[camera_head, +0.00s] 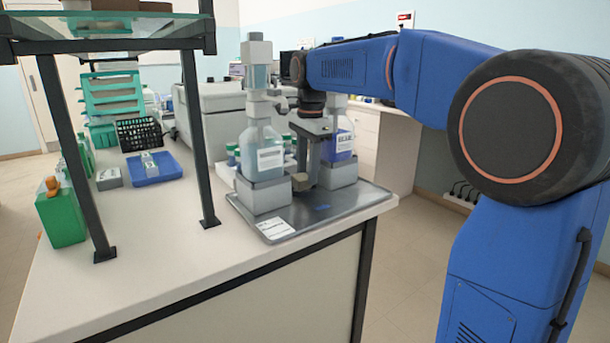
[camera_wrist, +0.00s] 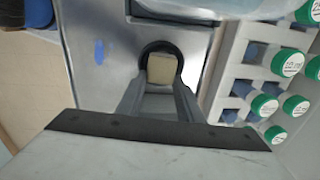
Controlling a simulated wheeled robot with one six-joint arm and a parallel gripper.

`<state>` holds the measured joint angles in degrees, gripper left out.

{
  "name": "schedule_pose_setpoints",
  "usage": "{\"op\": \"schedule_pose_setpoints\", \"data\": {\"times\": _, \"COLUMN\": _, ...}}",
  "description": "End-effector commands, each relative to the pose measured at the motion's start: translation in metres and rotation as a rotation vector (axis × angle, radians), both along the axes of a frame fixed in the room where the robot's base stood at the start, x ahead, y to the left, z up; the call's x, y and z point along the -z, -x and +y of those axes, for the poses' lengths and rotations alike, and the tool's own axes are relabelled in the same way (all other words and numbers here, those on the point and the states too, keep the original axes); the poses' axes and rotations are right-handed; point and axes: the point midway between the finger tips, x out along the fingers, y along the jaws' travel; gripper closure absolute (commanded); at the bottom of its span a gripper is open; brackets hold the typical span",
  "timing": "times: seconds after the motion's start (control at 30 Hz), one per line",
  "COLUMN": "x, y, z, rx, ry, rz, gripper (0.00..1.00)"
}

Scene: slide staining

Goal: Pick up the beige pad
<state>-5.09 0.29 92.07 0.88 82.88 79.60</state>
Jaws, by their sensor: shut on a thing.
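The beige pad (camera_wrist: 161,68) shows in the wrist view as a small, pale, squarish piece between the tips of my gripper (camera_wrist: 160,78). A dark round rim surrounds it there. My gripper is shut on the pad. In the head view my gripper (camera_head: 304,178) points down over the metal tray, between two bottles on grey blocks. The pad cannot be made out clearly in the head view. I cannot tell whether it touches the surface below.
The metal tray (camera_head: 308,220) carries a left bottle (camera_head: 262,150), a right bottle (camera_head: 341,143) and a white label card (camera_head: 275,227). A rack of green-capped vials (camera_wrist: 265,104) is close by my gripper on the right. A blue tray (camera_head: 155,172) lies farther left.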

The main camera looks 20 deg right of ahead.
Motion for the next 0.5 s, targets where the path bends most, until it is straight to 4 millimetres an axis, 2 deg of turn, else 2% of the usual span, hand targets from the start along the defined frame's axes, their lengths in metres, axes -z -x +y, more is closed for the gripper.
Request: {"op": "schedule_pose_setpoints", "data": {"times": 0.5, "x": -0.059, "y": 0.002, "z": -0.001, "rx": 0.000, "ry": 0.000, "rz": -0.003, "gripper": 0.91}}
